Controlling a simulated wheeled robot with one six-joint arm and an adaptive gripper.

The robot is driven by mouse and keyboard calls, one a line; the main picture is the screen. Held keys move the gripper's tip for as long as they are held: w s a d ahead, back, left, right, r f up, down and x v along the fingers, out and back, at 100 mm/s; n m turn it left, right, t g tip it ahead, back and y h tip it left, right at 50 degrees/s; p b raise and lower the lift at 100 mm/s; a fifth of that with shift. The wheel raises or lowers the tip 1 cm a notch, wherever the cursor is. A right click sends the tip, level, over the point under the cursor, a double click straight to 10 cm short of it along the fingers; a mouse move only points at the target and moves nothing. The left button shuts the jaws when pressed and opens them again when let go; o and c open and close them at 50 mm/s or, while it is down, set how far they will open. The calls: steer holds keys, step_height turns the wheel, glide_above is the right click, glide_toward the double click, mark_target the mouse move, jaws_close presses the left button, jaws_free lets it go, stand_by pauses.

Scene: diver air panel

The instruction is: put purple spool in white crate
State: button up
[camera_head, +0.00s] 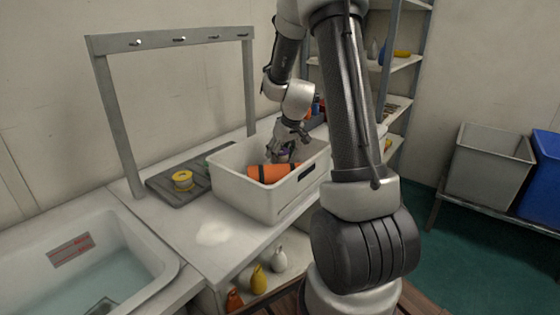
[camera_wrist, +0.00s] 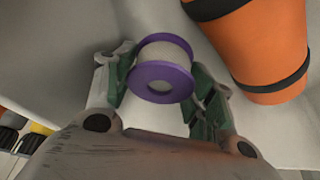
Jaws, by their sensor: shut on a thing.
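The purple spool (camera_wrist: 164,72) has purple rims and a white middle. In the wrist view it sits between the green-padded fingers of my gripper (camera_wrist: 160,88), which are shut on it. In the head view my gripper (camera_head: 280,152) reaches down inside the white crate (camera_head: 240,191), behind an orange cylinder. The spool is mostly hidden there. The crate stands on the white counter. I cannot tell whether the spool touches the crate floor.
An orange cylinder with black bands (camera_head: 270,173) lies in the crate, close beside the spool. A yellow spool (camera_head: 183,180) sits on a dark grey tray (camera_head: 165,190) left of the crate. A grey hook frame (camera_head: 115,110) stands behind. A water-filled sink (camera_head: 100,270) is at front left.

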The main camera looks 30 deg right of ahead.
mark_target(280, 160)
steer(key=shift+f, duration=1.45)
steer(key=o, duration=0.8)
steer(key=shift+f, duration=0.15)
steer(key=s+a+r, duration=0.2)
steer(key=s+r, duration=0.3)
steer(key=r, duration=0.3)
steer(key=s+a+r, duration=0.2)
steer(key=s+r, duration=0.2)
steer(key=r, duration=0.5)
steer(key=shift+m, duration=0.5)
steer(key=s+a+r, duration=0.1)
steer(key=s+a, duration=0.1)
steer(key=s, duration=0.5)
steer(key=s+a+r, duration=0.2)
steer(key=s, duration=0.5)
steer(key=s+a+r, duration=0.2)
steer(key=s, duration=0.5)
steer(key=shift+s+a, duration=0.25)
steer(key=shift+a, duration=0.1)
